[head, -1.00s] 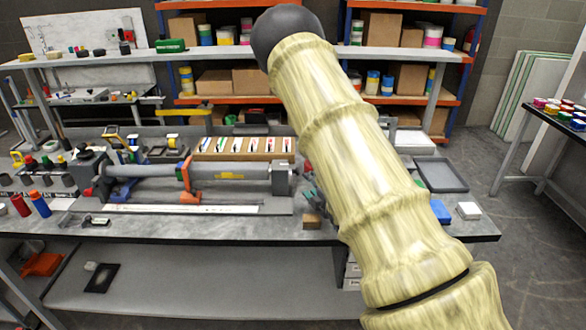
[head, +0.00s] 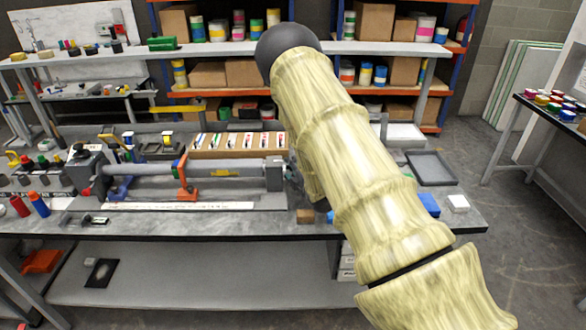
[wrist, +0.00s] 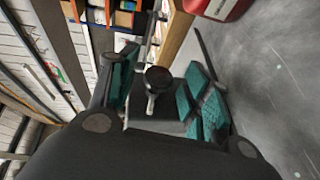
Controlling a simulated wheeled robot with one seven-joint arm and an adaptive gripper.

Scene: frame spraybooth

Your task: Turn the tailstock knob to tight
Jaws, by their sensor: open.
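The lathe-like fixture (head: 222,170) lies along the bench, with its grey tailstock block (head: 274,176) at the right end. In the wrist view a black round knob (wrist: 158,77) with a short metal stem shows between the finger pads. I take it to be the tailstock knob. My gripper (wrist: 165,98) is open, with a teal pad on each side of the knob. I cannot tell whether either pad touches it. In the head view my sleeved arm hides most of the gripper and the knob. No tight marking is readable.
A wooden rack (head: 238,145) of small tools stands behind the fixture. A small brown block (head: 305,216) lies on the bench front. A blue item (head: 428,205), a white block (head: 458,203) and a grey tray (head: 431,167) are to the right. A red object (wrist: 222,8) shows in the wrist view.

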